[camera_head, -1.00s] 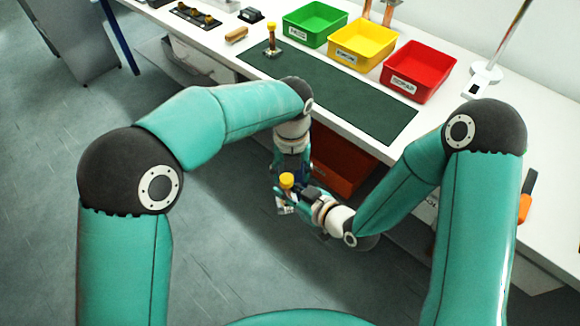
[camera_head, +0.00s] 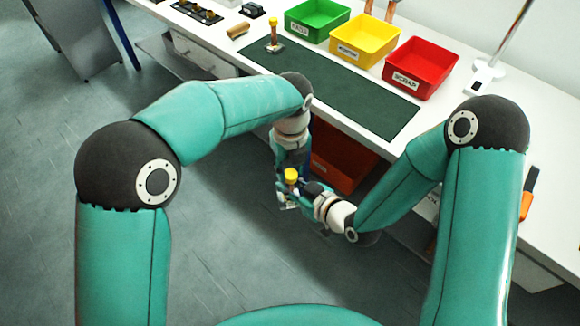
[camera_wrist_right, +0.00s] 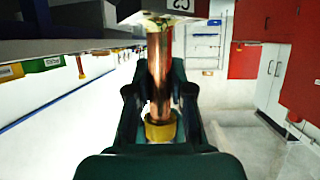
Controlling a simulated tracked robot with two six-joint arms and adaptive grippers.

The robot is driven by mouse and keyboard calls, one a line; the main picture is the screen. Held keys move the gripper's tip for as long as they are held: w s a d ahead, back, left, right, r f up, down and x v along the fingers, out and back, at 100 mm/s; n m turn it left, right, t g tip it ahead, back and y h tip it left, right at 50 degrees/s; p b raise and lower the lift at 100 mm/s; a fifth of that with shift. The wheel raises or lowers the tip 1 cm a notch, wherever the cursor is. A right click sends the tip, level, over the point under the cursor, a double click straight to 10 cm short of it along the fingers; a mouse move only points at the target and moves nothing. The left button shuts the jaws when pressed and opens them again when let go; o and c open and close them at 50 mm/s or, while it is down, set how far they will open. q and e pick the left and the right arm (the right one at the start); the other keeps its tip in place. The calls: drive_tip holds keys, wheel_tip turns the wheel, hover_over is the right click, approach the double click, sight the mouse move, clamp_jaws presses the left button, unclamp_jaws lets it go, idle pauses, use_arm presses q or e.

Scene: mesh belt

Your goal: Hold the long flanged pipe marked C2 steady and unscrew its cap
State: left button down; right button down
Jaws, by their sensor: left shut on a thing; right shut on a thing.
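The long flanged pipe is a copper tube (camera_wrist_right: 159,70) with a white flange marked C2 (camera_wrist_right: 180,6) at one end and a yellow cap (camera_wrist_right: 160,128) at the other. In the head view the cap (camera_head: 291,175) is at the upper end, held off the table in front of its edge. My right gripper (camera_wrist_right: 160,95) is shut on the tube close to the cap. My left gripper (camera_head: 286,178) comes in from behind and is shut on the pipe, apparently nearer the flange. Its fingers are largely hidden.
The bench carries a dark green mat (camera_head: 345,95) and green (camera_head: 318,34), yellow (camera_head: 365,56) and red (camera_head: 418,82) bins. A red-orange container (camera_head: 340,165) is below the table, close behind the grippers.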

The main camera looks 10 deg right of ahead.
use_arm(q)
drive_tip(key=n, duration=0.6)
drive_tip(key=shift+d+r+n, duration=0.1)
drive_tip(key=shift+d+n, duration=0.1)
drive_tip(key=shift+n, duration=0.2)
drive_tip(key=n, duration=0.6)
drive_tip(key=shift+s+a, duration=0.1)
drive_tip(key=shift+a, duration=0.15)
drive_tip(key=n, duration=0.6)
drive_tip(key=shift+s+a, duration=0.15)
drive_tip(key=n, duration=0.6)
drive_tip(key=shift+s+r+n+y, duration=0.1)
drive_tip(key=shift+s+n+y, duration=0.05)
drive_tip(key=shift+n+y, duration=0.15)
drive_tip(key=n, duration=0.6)
drive_tip(key=shift+s+n, duration=0.1)
drive_tip(key=shift+n, duration=0.2)
drive_tip(key=n, duration=0.4)
drive_tip(key=shift+s, duration=0.1)
drive_tip(key=n, duration=0.4)
drive_tip(key=shift+d+n, duration=0.25)
drive_tip(key=shift+n, duration=0.05)
drive_tip(key=n, duration=0.4)
drive_tip(key=shift+d, duration=0.2)
drive_tip(key=n, duration=0.5)
drive_tip(key=shift+d, duration=0.2)
